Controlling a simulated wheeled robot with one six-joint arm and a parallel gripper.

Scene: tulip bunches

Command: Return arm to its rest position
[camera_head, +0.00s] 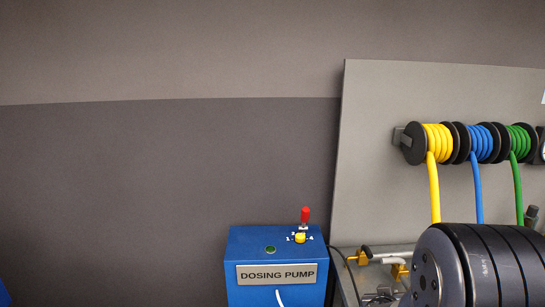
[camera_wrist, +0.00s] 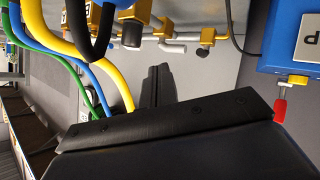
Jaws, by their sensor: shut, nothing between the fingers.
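My gripper (camera_wrist: 157,72) shows in the wrist view as dark fingers held together beyond a wide black body. It is shut and empty, and nothing touches its fingertips. The wrist picture appears turned over, with the hoses and valves at its top. In the head view, a large dark ribbed cylinder, which looks like part of my arm (camera_head: 475,268), fills the lower right corner. My gripper does not show in the head view.
A blue dosing pump box (camera_head: 277,260) with a red-tipped lever (camera_head: 305,217) stands at bottom centre. Yellow (camera_head: 433,185), blue (camera_head: 477,185) and green (camera_head: 517,185) hoses hang from reels on a grey panel (camera_head: 375,100). Brass-coloured valves (camera_wrist: 207,38) sit near the hoses. The left is mostly bare wall.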

